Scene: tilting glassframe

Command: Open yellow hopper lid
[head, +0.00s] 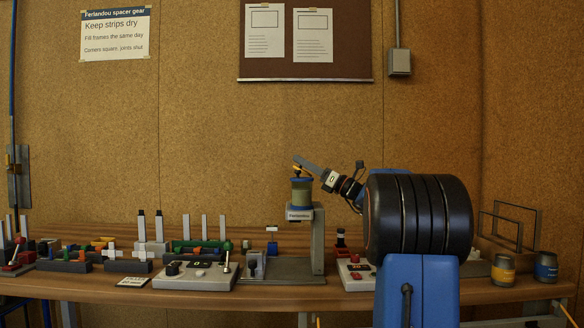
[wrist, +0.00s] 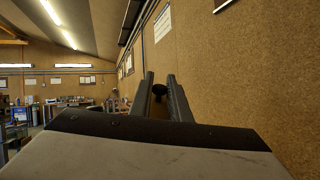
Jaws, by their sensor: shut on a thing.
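The hopper (head: 301,192) is a greenish-grey cylinder with a yellow band at its top, held on a grey stand with a white label. A small black knob (head: 297,173) shows above it, beside a thin yellow-orange edge. Whether that edge is the lid tilted up or lying flat is too small to tell. My gripper (head: 302,164) comes in from the right, its fingers slanting up and left over the hopper top, shut on the lid's knob. In the wrist view, the black knob (wrist: 158,90) shows between the two fingertips. The fingers hide part of the lid.
A control box with a small display (head: 196,275) stands left of the hopper stand (head: 318,240). A box with red parts (head: 356,274) stands to its right, close to my arm. Two jars (head: 503,270) and wire frames are at far right. Air above the hopper is clear.

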